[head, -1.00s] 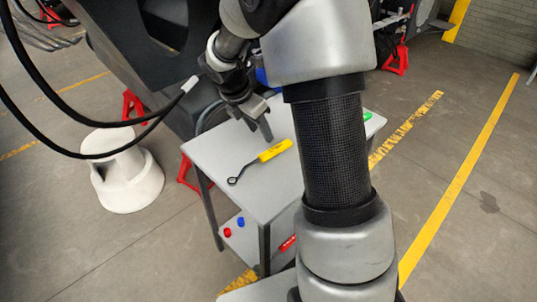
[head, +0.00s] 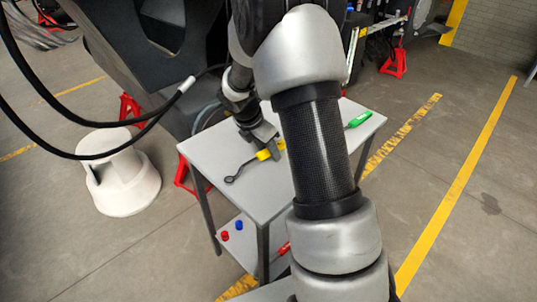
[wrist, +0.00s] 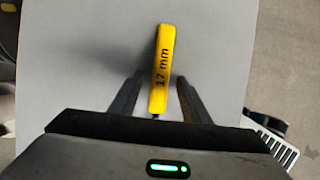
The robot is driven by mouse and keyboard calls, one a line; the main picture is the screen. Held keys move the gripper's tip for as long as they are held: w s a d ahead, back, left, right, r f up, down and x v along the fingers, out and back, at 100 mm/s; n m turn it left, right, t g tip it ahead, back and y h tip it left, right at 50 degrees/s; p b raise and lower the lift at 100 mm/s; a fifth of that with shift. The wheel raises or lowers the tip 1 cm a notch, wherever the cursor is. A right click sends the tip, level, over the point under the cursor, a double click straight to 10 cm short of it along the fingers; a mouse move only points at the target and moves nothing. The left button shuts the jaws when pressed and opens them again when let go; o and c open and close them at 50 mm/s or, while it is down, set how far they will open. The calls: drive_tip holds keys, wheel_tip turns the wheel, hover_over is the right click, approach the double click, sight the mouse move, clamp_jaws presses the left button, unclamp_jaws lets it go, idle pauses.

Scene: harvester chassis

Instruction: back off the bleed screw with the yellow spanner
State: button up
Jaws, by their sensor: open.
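The yellow spanner lies flat on the grey trolley top (head: 255,198). Its yellow handle (head: 264,155) is partly behind my gripper and its dark ring end (head: 232,179) points to the lower left in the head view. In the wrist view the yellow handle (wrist: 162,70), marked "17 mm", lies between my gripper's two fingers. My gripper (wrist: 158,98) is open with a gap on each side of the handle; it also shows in the head view (head: 264,142) over the handle. The bleed screw cannot be made out in either view.
A green-handled tool (head: 358,119) lies at the trolley's right. Red and blue caps (head: 225,236) and a red tool sit on the lower shelf. A white step stool (head: 122,180) stands at left. Black hoses and the dark chassis (head: 150,60) hang above the trolley's left.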

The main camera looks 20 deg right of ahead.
clamp_jaws()
drive_tip(key=shift+r, duration=0.15)
wheel_tip(320, 180, up, 10)
drive_tip(key=p, duration=0.3)
drive_tip(key=c, duration=0.8)
unclamp_jaws()
drive_tip(key=shift+c, duration=0.2)
clamp_jaws()
